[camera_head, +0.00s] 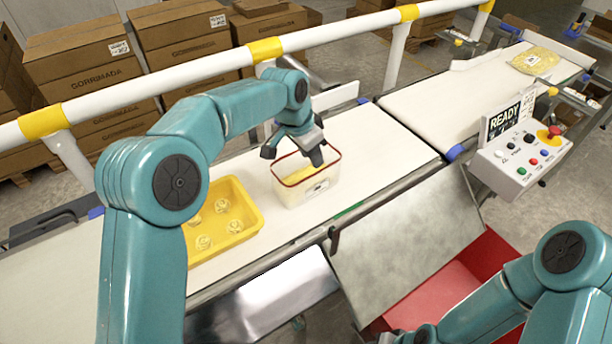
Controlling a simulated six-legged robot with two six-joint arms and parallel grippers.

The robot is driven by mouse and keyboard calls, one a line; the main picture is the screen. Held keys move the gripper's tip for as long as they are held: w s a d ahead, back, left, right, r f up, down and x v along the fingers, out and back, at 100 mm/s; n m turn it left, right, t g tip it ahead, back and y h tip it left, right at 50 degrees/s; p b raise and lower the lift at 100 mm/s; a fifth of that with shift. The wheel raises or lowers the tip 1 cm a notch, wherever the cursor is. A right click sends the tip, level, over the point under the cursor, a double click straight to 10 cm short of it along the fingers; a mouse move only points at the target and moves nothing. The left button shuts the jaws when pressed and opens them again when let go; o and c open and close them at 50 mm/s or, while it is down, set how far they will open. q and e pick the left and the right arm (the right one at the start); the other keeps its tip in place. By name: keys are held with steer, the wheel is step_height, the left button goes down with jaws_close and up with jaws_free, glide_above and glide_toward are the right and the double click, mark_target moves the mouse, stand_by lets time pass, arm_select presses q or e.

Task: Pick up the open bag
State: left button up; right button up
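A yellow bag (535,61) with a pale label lies on the far right belt; I cannot tell whether its mouth is open. It is well away from both grippers. My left gripper (292,155) is over the near belt, at a white tub (302,187) with a red rim and something yellow inside. Its dark fingers are spread, one at the tub's back left edge and one over its opening. Contact with the tub is unclear.
A yellow tray (253,217) with several round pale items stands left of the tub. A white rail (190,73) runs behind the belt, before stacked cartons (85,55). A control box (520,158) reads READY. A red bin (465,275) lies below a grey metal chute (410,235).

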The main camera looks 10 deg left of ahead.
arm_select(q)
glide_toward(321, 182)
steer(key=shift+w+d+f, duration=0.2)
steer(key=shift+w+f, duration=0.6)
steer(key=shift+w, duration=0.1)
steer(key=shift+s, duration=0.3)
steer(key=p+x, duration=0.2)
steer(key=x, duration=0.3)
steer(key=shift+f, duration=0.25)
steer(key=shift+s+r, duration=0.3)
steer(key=shift+s, duration=0.15)
steer(key=shift+w, duration=0.1)
steer(key=c, duration=0.4)
steer(key=shift+w+f, duration=0.2)
steer(key=shift+f, duration=0.05)
jaws_close()
steer(key=shift+s, duration=0.1)
arm_select(e)
step_height(321, 182, up, 2)
